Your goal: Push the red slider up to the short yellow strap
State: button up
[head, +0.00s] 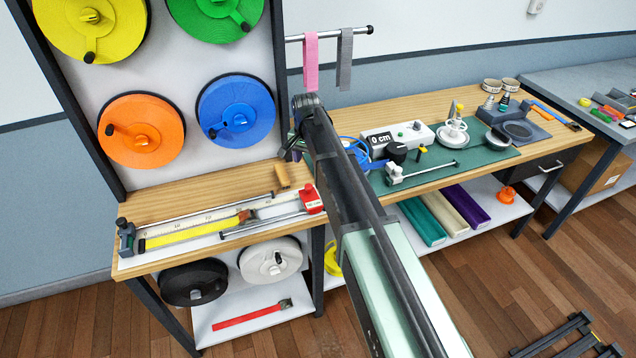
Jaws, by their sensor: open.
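The red slider (312,198) sits near the right end of the measuring rail on the wooden bench. The short yellow strap (190,233) lies flat along the rail's board, left of the slider. A bare stretch of board lies between the slider and the strap's right end.
Reels in yellow, green, orange (141,130) and blue (236,111) hang on the panel behind. Pink (311,62) and grey straps hang from a rod. A green mat (440,155) with instruments is at the right. A grey clamp (126,238) stands at the rail's left end.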

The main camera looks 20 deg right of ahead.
aim_at(309, 186)
notch_tip(309, 186, down, 11)
jog(key=b, duration=1)
jog(key=shift+r, duration=0.15)
grip_shut()
